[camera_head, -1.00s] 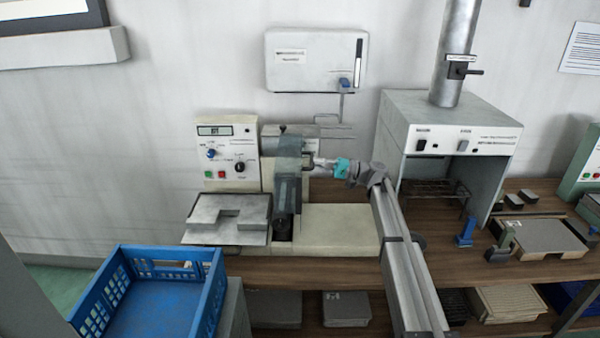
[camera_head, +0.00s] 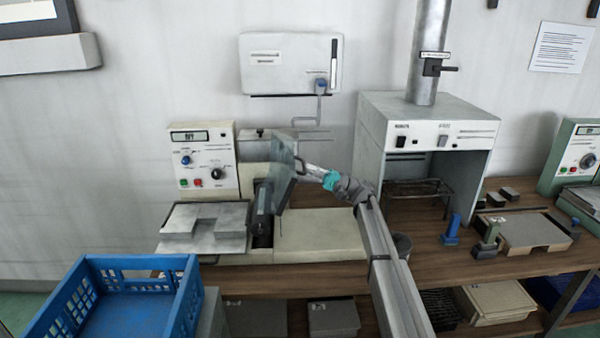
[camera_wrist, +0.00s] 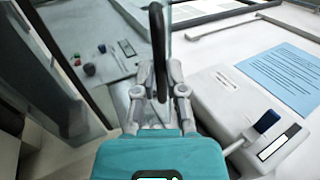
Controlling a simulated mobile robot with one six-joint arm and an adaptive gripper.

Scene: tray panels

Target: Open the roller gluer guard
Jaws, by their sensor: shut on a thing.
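The roller gluer (camera_head: 320,232) stands on the wooden bench, with its control panel (camera_head: 203,168) at the back left. Its clear guard (camera_head: 285,172) is tilted up above the dark roller (camera_head: 262,208). My gripper (camera_head: 307,168) is at the guard's right side, shut on its dark handle (camera_head: 300,162). In the wrist view the dark handle (camera_wrist: 157,45) runs between the fingers of my gripper (camera_wrist: 160,82). The guard's clear pane (camera_wrist: 62,50) shows at the left there.
A grey metal plate (camera_head: 205,222) lies left of the roller. A blue crate (camera_head: 190,300) is at the front left. A fume hood (camera_head: 425,110) stands right of my arm. A white wall box (camera_head: 285,62) hangs above the machine.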

